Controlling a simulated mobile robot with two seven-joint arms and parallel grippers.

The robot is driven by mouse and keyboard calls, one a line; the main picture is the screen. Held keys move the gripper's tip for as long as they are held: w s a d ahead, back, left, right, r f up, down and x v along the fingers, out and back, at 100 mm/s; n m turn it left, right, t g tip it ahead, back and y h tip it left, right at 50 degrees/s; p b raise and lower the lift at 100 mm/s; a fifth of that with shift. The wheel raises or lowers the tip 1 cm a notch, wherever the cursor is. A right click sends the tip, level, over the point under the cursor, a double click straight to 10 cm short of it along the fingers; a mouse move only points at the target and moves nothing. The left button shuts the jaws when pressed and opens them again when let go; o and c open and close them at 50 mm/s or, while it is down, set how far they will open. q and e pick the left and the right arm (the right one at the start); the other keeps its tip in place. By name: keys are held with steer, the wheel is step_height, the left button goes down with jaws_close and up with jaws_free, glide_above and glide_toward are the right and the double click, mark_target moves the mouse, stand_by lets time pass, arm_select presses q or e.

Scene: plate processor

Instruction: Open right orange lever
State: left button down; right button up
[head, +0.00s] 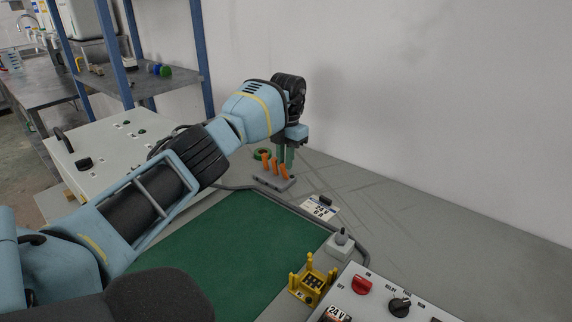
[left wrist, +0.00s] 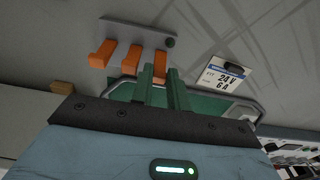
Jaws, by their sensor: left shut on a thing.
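A grey block (head: 284,184) with three orange levers stands on the grey bench by the wall. The right orange lever (head: 284,171) is beneath my left gripper (head: 287,160). In the left wrist view the right orange lever (left wrist: 160,65) shows between the two green fingertips of my left gripper (left wrist: 165,82), which is shut on it. The middle orange lever (left wrist: 132,58) and the left orange lever (left wrist: 102,54) are free beside it. The fingers hide part of the right lever. My right gripper is not in view.
A "24 V 6 A" label (head: 320,208) lies right of the levers. A green mat (head: 240,245) covers the bench in front. A yellow fixture (head: 313,279), a grey switch (head: 340,243) and a control box (head: 365,305) stand at the right. A wall (head: 400,110) rises behind.

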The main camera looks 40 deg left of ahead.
arm_select(q)
steer(key=shift+w+f+g+b, duration=0.1)
steer(key=shift+g+b, duration=0.2)
steer(key=shift+b, duration=0.2)
stand_by(0.3)
steer(key=c, duration=1.4)
jaws_free()
steer(key=shift+o, duration=0.2)
